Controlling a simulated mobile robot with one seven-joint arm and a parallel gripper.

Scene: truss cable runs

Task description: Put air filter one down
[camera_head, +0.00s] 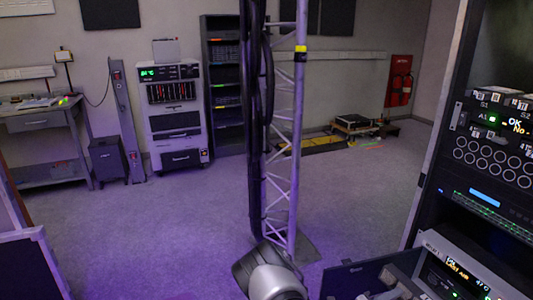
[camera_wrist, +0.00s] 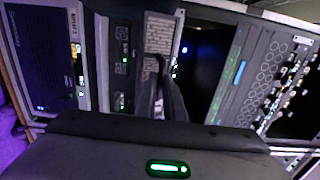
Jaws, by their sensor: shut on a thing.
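In the wrist view, my gripper (camera_wrist: 168,88) shows as dark fingers in front of the rack. It is shut on a grey, fine-ribbed block (camera_wrist: 159,33), which I take to be air filter one; no label on it can be read. The block is beside the dark opening (camera_wrist: 205,60) in the rack front. The fingers partly cover its near end, and I cannot tell whether it touches the rack. In the head view, the fingertips and the filter cannot be made out clearly at the lower right.
The equipment rack (camera_head: 465,190) stands close on the right, with lit units. A dark panel (camera_head: 365,275) juts out at its lower front. A truss with black cables (camera_head: 257,120) rises mid-room. A white cabinet (camera_head: 174,110) and workbench (camera_head: 45,125) stand behind. Open floor lies left.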

